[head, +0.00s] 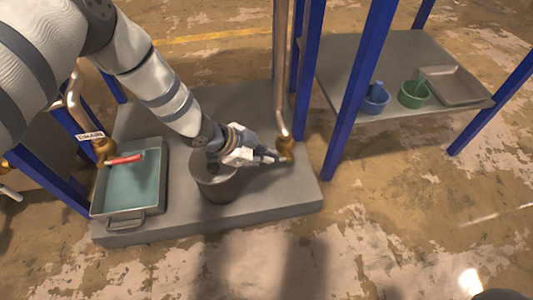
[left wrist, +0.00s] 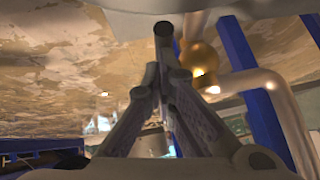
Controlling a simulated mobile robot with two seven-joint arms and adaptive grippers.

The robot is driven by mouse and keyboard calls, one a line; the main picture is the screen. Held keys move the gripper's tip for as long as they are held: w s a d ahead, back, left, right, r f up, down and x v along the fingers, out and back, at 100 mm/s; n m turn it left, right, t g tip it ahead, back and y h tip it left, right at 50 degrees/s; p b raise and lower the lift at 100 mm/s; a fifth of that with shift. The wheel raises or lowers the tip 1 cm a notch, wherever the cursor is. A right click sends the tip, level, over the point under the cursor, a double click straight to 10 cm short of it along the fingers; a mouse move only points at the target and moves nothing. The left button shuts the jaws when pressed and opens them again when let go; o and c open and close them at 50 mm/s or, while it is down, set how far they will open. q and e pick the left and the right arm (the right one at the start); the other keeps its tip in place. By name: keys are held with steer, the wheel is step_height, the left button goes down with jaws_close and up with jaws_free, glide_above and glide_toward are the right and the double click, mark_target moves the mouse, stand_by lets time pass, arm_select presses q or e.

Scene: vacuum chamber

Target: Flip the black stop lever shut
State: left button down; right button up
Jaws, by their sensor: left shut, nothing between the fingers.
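The brass valve (head: 287,146) sits at the lower end of a copper pipe, above the grey slab; it also shows in the left wrist view (left wrist: 202,62). A dark, round-ended lever (left wrist: 163,30), which looks like the black stop lever, stands beside the valve body in the left wrist view. In the head view my gripper mostly hides it. My left gripper (head: 275,157) is shut and empty, with its fingertips right by the valve. In the wrist view its fingers (left wrist: 163,80) meet just below the lever end; I cannot tell whether they touch it. My right gripper is out of view.
A grey metal pot (head: 218,188) stands under my left wrist. At left, a red lever (head: 125,159) on a "DRAIN" valve hangs over a basin (head: 138,214). Blue posts (head: 357,85) frame a shelf with a blue mortar (head: 374,103), a green mortar (head: 413,97) and a tray (head: 455,92).

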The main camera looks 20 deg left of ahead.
arm_select(q)
steer(key=shift+s+a+f, duration=0.25)
steer(key=shift+f, duration=0.2)
steer(key=d+r+p+v, duration=0.1)
steer(key=p+v, duration=0.7)
steer(key=v, duration=0.5)
steer(key=shift+w+d+r, duration=0.2)
steer(key=shift+w+r, duration=0.05)
steer(key=shift+w, duration=0.1)
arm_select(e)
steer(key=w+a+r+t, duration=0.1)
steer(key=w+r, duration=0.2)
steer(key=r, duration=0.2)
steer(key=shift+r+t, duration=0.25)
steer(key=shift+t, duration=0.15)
